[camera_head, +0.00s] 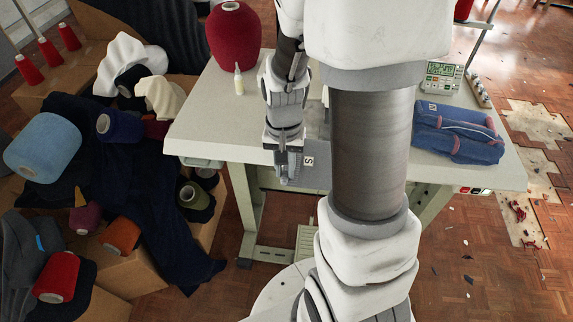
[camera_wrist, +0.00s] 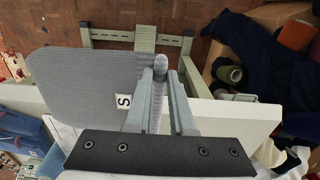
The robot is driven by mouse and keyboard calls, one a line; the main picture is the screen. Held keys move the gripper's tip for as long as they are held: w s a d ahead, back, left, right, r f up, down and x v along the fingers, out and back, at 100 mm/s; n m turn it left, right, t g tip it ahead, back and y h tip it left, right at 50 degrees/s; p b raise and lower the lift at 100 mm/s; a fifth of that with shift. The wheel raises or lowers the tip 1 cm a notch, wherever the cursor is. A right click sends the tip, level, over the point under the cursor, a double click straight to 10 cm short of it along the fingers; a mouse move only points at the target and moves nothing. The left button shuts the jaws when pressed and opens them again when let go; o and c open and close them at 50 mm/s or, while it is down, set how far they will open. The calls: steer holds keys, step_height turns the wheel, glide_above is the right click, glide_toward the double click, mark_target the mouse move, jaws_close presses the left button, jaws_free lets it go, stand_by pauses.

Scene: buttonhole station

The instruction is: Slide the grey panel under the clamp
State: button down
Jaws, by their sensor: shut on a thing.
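The grey panel (camera_wrist: 80,85) is a flat ribbed cloth piece with rounded corners and a white tag marked S. In the wrist view my gripper (camera_wrist: 161,75) is shut on the panel's right edge, where a fold shows between the fingers. The panel spreads left from the fingers and overhangs the table's front edge, above the floor. In the head view my gripper (camera_head: 288,172) is at the front edge of the table, with part of the panel (camera_head: 319,178) beside it. My arm hides much of the panel there. I cannot make out the clamp; my arm covers the table's middle.
The pale table (camera_head: 210,120) carries a red yarn cone (camera_head: 233,36), a small bottle (camera_head: 238,80), a blue pouch (camera_head: 455,132) and a control box (camera_head: 441,77). Boxes with dark cloth (camera_head: 150,190) and spools crowd the left. The table's left front is clear.

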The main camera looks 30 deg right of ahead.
steer(key=shift+w+d+f, duration=0.15)
steer(key=shift+w+d, duration=0.2)
steer(key=shift+w, duration=0.2)
steer(key=shift+w+d+f, duration=0.15)
steer(key=shift+w+d, duration=0.2)
steer(key=shift+w, duration=0.15)
steer(key=shift+w+d+f, duration=0.1)
steer(key=shift+w+d, duration=0.95)
steer(key=shift+w, duration=0.5)
steer(key=shift+w+d+r, duration=0.1)
steer(key=shift+w+d, duration=0.95)
steer(key=shift+w, duration=0.45)
steer(key=shift+w+d+f, duration=0.1)
steer(key=shift+w+d, duration=0.95)
steer(key=shift+w, duration=0.5)
steer(key=shift+f, duration=0.1)
steer(key=c, duration=0.7)
jaws_free()
step_height(320, 180, up, 17)
steer(key=p, duration=0.1)
steer(key=shift+r+p, duration=0.2)
steer(key=shift+p, duration=0.15)
